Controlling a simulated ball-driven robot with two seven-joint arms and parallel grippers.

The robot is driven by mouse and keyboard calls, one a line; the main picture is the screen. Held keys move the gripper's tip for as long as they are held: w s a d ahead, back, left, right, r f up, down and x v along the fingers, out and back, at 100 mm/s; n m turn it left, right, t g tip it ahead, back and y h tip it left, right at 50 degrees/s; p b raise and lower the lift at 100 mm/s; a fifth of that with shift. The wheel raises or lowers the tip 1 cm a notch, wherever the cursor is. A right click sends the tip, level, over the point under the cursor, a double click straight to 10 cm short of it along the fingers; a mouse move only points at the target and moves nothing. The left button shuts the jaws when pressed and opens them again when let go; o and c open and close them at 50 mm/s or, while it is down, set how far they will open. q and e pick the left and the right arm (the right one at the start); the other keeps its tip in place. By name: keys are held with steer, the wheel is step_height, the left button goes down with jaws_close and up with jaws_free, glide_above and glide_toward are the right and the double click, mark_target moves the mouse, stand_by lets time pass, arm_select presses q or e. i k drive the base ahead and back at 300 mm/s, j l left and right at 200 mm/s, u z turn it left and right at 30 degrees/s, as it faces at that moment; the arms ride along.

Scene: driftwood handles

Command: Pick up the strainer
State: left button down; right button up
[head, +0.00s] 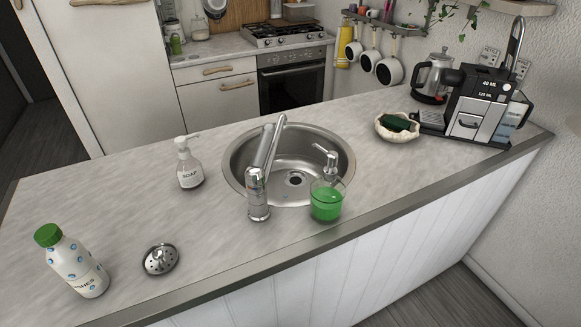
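The strainer (160,259) is a small round metal piece with holes and a knob on top. It lies on the grey countertop (120,205) near the front edge, at the lower left of the head view. It stands apart from the bottle to its left and the sink to its right. Neither of my grippers is in view.
A white bottle with a green cap (75,265) stands left of the strainer. A soap dispenser (189,165), faucet (257,185), round sink (238,160) and green soap pump (326,203) are farther right. A coffee machine (475,115) and kettle (431,80) stand at the far right.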

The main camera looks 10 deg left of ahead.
mark_target(161, 258)
steer(key=u, duration=1.4)
